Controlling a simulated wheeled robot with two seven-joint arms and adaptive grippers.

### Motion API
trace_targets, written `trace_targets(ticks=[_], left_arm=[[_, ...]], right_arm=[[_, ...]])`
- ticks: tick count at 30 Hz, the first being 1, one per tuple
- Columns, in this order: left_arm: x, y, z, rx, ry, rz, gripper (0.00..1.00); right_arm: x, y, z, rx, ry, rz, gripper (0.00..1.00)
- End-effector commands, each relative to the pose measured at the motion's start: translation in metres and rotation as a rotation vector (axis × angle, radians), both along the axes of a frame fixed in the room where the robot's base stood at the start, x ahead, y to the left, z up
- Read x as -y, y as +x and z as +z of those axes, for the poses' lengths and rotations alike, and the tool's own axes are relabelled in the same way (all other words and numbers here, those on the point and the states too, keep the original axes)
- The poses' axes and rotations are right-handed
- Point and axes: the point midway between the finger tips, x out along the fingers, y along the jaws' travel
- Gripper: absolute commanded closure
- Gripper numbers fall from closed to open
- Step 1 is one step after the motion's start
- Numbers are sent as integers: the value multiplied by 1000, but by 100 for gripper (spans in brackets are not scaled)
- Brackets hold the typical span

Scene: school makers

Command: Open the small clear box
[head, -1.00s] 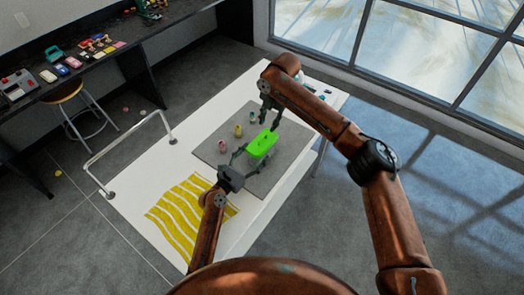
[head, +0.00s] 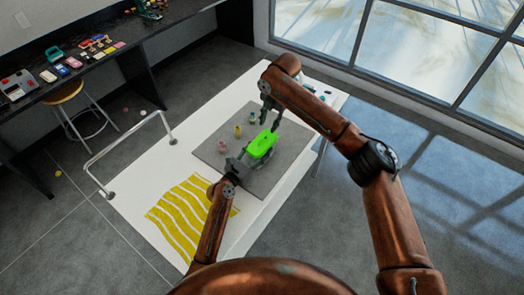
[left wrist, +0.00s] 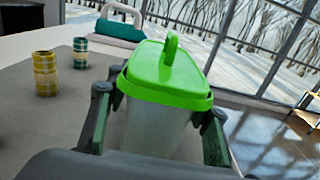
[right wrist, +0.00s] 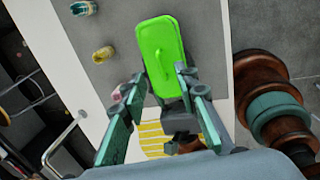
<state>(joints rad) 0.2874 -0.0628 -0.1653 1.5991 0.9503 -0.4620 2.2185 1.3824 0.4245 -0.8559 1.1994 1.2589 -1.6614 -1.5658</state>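The small clear box (left wrist: 150,135) stands on a grey mat (head: 210,148), with its bright green lid (head: 262,143) on. The lid has a loop handle (left wrist: 171,48) on top. My left gripper (head: 257,158) is low at the box, with one finger on each side of the clear body, under the lid rim. Its fingers (left wrist: 158,112) are wide apart; whether they touch the walls is unclear. My right gripper (head: 270,116) is above the far end of the lid, apart from it, open and empty. The right wrist view shows the lid (right wrist: 163,50) beyond its spread fingers (right wrist: 160,85).
Pink, yellow and teal patterned small containers (head: 222,145) (head: 238,130) (head: 252,117) stand on the mat left of the box. A yellow striped cloth (head: 185,215) lies near the table's front. A metal rail (head: 125,145) rises at the table's left edge.

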Motion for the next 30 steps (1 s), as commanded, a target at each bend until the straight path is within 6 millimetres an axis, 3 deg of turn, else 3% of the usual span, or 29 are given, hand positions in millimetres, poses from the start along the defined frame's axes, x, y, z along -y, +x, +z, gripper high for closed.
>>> trace_targets(ticks=[18, 20, 27, 30], left_arm=[[-1, 0, 0, 0, 0, 1, 97], [-1, 0, 0, 0, 0, 1, 97], [0, 0, 0, 0, 1, 1, 97], [0, 0, 0, 0, 0, 1, 97]], right_arm=[[0, 0, 0, 0, 0, 0, 72], [-1, -1, 2, 1, 1, 1, 73], [-7, -20, 39, 3, 0, 3, 73], [-8, -23, 38, 0, -1, 1, 73]])
